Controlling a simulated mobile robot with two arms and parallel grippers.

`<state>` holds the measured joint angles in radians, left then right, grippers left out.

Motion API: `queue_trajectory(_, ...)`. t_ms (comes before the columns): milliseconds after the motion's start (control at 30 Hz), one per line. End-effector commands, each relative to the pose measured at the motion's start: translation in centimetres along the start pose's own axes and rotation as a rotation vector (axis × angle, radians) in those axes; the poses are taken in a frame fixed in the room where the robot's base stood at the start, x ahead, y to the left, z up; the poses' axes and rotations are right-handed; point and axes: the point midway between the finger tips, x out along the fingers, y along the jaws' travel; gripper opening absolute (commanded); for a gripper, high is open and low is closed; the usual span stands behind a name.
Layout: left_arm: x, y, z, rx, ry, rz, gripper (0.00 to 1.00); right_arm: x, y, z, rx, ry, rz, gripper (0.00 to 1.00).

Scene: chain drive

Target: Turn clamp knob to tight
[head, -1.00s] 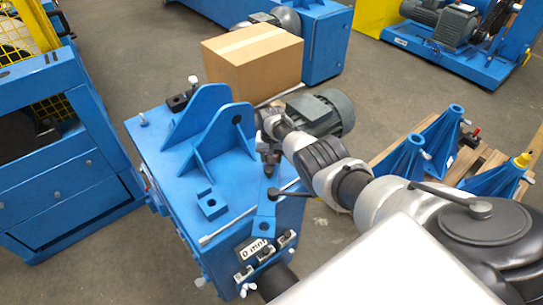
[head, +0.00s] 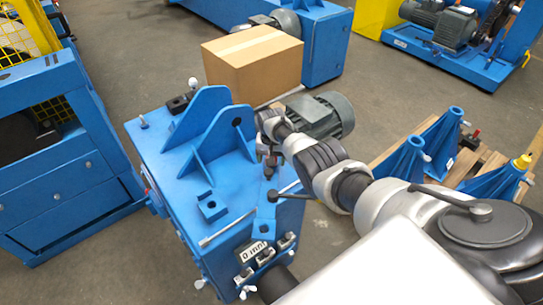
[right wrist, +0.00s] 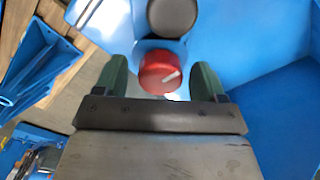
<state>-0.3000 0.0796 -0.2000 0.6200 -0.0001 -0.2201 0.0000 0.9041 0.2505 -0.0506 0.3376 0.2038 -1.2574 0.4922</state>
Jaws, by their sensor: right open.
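My right gripper (right wrist: 161,80) is open, with one green finger on each side of the knob. Gaps show between the fingers and the knob. In the head view my right gripper (head: 269,162) points down at the blue machine (head: 150,160), beside its upright brackets. The knob cannot be made out there. My left gripper is not in view.
A grey motor (head: 322,114) and a cardboard box (head: 252,58) stand behind my right gripper. A black-handled lever (head: 285,195) and a label plate (head: 252,250) are on the machine's near side. Blue stands (head: 407,163) rest on a pallet at right.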

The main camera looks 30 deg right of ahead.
Motion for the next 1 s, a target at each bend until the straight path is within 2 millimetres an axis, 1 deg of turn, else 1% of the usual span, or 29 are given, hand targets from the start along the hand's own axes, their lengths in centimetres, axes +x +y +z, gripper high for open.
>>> queue_trajectory(67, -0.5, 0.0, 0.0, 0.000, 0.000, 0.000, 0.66, -0.5, 0.0, 0.0, 0.000, 0.000, 0.000, 0.71)
queue_trajectory(167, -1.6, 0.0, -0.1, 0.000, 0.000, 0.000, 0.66, -2.0, 0.0, 0.0, 0.000, 0.002, -0.002, 0.71)
queue_trajectory(367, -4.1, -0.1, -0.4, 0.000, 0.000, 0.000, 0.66, -6.1, 0.0, 0.0, 0.000, 0.003, -0.002, 0.71)
queue_trajectory(500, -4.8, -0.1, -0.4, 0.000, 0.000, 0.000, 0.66, -8.4, 0.0, 0.0, -0.001, 0.003, -0.001, 0.71)
queue_trajectory(600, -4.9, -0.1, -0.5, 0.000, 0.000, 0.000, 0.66, -9.6, 0.0, 0.0, 0.000, 0.002, -0.001, 0.71)
queue_trajectory(767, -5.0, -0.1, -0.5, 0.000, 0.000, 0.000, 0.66, -10.7, 0.0, 0.0, 0.001, 0.001, -0.001, 0.71)
queue_trajectory(1000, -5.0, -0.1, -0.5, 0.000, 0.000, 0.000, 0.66, -10.8, 0.0, 0.0, 0.001, 0.000, 0.000, 0.71)
